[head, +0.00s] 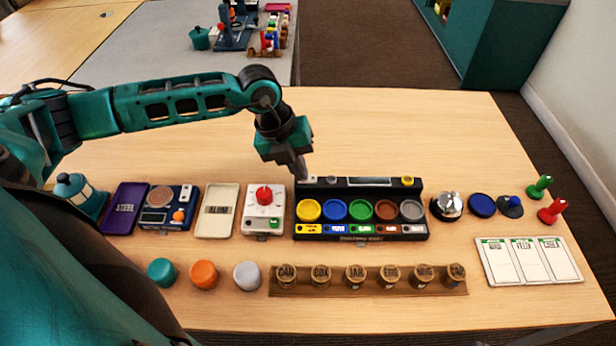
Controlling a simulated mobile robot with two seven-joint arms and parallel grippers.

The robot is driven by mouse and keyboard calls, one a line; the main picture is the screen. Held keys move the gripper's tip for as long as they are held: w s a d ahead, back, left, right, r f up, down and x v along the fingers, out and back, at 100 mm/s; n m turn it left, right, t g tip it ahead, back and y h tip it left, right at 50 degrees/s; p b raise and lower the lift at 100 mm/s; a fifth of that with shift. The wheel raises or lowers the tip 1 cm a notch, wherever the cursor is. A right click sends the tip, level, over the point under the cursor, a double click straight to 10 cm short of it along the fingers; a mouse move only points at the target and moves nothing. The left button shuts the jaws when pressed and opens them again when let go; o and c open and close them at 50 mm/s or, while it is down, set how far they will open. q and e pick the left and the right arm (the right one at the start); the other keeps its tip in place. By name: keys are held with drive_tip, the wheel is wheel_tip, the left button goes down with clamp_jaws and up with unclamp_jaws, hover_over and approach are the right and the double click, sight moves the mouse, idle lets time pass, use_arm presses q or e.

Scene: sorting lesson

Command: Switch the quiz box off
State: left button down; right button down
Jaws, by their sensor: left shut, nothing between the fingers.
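The quiz box (361,235) is a long black box in the middle of the table. It has a row of large round buttons in yellow, blue, green, brown and grey, with small coloured labels below them. Its raised back strip (385,184) carries a grey knob and a yellow knob. My left gripper (302,178) is shut and empty. It points down at the left end of the back strip. The fingertips hide that corner, so I cannot tell whether they touch it or how any switch there is set. My right gripper is out of view.
A wooden rack of labelled pegs (337,279) lies in front. A silver bell (447,206) stands right. The table behind is clear.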

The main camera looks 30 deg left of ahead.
use_arm(q)
wheel_tip(320, 180, up, 7)
drive_tip(key=p, duration=0.5)
idle(0.5)
drive_tip(key=shift+f, duration=0.1)
idle(0.3)
